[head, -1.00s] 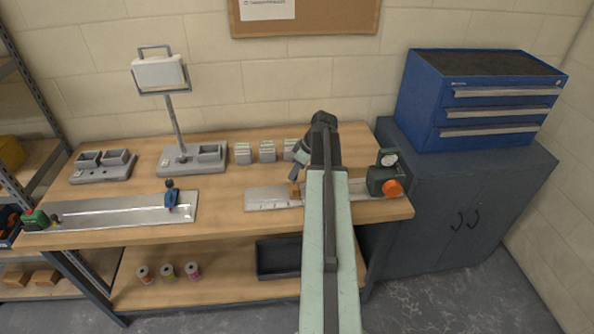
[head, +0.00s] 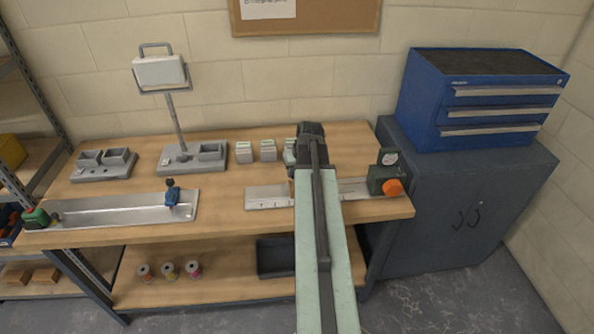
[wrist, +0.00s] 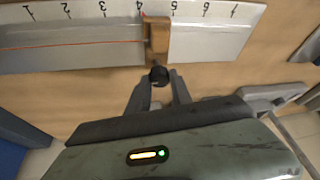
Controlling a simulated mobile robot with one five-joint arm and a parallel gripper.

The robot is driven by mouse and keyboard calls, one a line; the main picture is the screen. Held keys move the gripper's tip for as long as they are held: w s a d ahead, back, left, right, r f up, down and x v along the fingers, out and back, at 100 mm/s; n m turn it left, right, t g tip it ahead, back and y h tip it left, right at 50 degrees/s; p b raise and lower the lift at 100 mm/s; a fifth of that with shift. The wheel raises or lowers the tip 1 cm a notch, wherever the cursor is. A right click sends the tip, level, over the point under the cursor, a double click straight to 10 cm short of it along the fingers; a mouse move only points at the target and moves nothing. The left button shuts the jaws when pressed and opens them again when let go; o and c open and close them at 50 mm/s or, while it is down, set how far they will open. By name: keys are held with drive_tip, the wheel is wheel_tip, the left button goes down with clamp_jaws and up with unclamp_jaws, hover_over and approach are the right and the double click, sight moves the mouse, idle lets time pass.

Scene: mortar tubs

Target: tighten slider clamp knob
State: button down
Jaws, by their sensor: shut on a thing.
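In the wrist view, a brown slider clamp (wrist: 158,40) sits across a pale numbered scale plate (wrist: 215,38), between the marks 4 and 5. Its round black knob (wrist: 158,75) sticks out on the side toward me. My gripper (wrist: 159,80) is shut on the knob, one grey finger on each side. A thin orange line runs along the plate to the slider, and a small red mark shows near 4. In the head view, the scale plate (head: 265,198) lies on the right of the bench. There my arm hides the knob, the fingers and most of the slider.
A dark green unit with an orange knob (head: 393,187) stands at the plate's right end. Small boxes (head: 267,150) stand behind the plate. Another rail (head: 120,213) with a blue slider (head: 172,198) lies left. A blue drawer chest (head: 480,105) stands right.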

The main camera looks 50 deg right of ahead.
drive_tip(key=shift+m, duration=0.3)
idle(0.4)
drive_tip(key=c, duration=1.1)
unclamp_jaws()
drive_tip(key=shift+c, duration=0.2)
drive_tip(key=p+v, duration=0.7)
drive_tip(key=shift+a+r, duration=0.2)
drive_tip(key=shift+r, duration=0.15)
